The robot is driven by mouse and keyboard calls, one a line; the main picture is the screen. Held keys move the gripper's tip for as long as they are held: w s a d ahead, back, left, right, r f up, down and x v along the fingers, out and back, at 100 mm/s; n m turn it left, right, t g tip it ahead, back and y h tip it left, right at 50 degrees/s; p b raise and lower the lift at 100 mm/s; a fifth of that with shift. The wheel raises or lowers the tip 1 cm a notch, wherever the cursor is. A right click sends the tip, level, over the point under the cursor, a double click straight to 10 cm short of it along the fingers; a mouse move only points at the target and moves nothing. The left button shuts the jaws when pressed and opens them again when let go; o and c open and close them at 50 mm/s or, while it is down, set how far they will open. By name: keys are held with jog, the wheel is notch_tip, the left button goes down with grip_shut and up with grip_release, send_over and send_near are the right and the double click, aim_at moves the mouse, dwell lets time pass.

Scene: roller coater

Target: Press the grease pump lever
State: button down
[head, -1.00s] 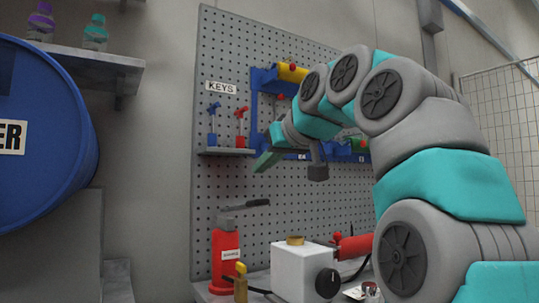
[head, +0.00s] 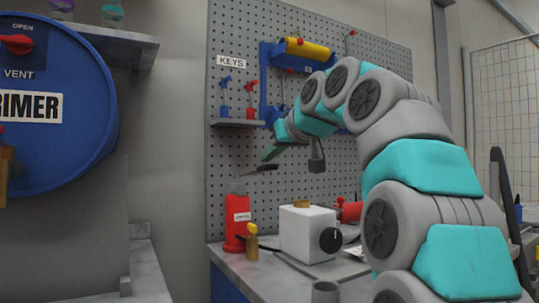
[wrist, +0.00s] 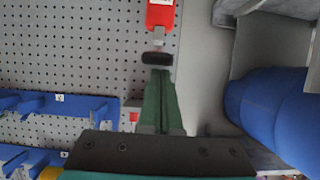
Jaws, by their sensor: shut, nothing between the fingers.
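The grease pump (head: 238,220) is a red upright cylinder with a small white label, standing on the bench in front of the pegboard. Its dark lever (head: 260,171) sticks out to the right from the grey top. In the wrist view the red pump body (wrist: 160,14) is at the top edge, with the black lever end (wrist: 156,58) below it. My gripper (head: 268,153) is shut and empty, just above the lever in the head view. In the wrist view its green fingers (wrist: 160,74) point at the lever end and appear very near it; contact cannot be told.
A blue drum (head: 70,140) is at the left. The pegboard (head: 300,190) behind carries a key shelf (head: 238,123) and blue brackets.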

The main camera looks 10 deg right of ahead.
aim_at(271, 168)
notch_tip(271, 168, down, 2)
jog(key=b, duration=0.3)
jog(key=shift+s+t, duration=0.1)
jog(key=shift+t, duration=0.2)
jog(key=f+t+b, duration=0.1)
jog(key=f+b, duration=0.1)
jog(key=b, duration=0.2)
jog(key=f+t+b, duration=0.1)
jog(key=f+b, duration=0.1)
jog(key=b, duration=0.1)
jog(key=f+y+b, duration=0.1)
jog(key=b, duration=0.3)
jog(key=shift+s+d+f+t+b, duration=0.15)
jog(key=shift+s+f+t+b, duration=0.15)
jog(key=shift+s+f+t, duration=0.1)
jog(key=shift+w, duration=0.15)
jog(key=r+p, duration=0.1)
jog(key=r, duration=0.1)
jog(key=s+r+p, duration=0.1)
jog(key=r+p, duration=0.1)
jog(key=r, duration=0.1)
jog(key=shift+s+d, duration=0.15)
jog(key=shift+d, duration=0.05)
jog(key=v, duration=0.9)
jog(key=shift+s, duration=0.25)
jog(key=shift+d, duration=0.1)
dwell(1.3)
